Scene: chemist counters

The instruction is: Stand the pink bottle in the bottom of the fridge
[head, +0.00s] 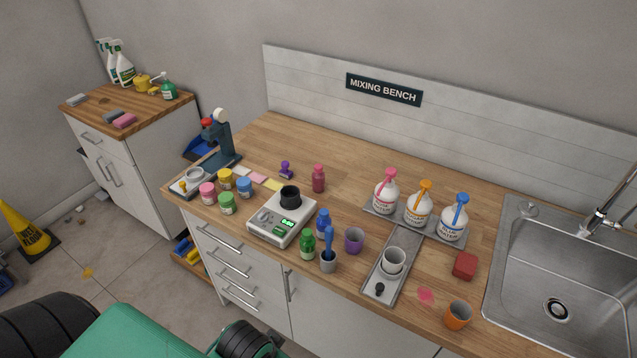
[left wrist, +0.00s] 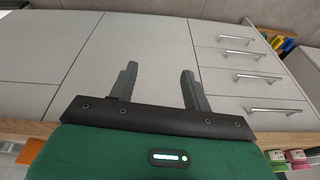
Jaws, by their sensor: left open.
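A small dark-pink bottle (head: 318,179) stands upright on the wooden mixing bench (head: 330,145), behind and right of the scale. My left gripper (left wrist: 160,85) shows in the left wrist view with its two dark fingers spread apart and nothing between them. Grey cabinet fronts lie beyond the fingers. In the head view only my green arm shows at the lower left, low in front of the bench and well away from the bottle. No fridge is in either view. My right gripper is not in view.
Pump bottles (head: 418,209) and a sink (head: 555,285) are to the right.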

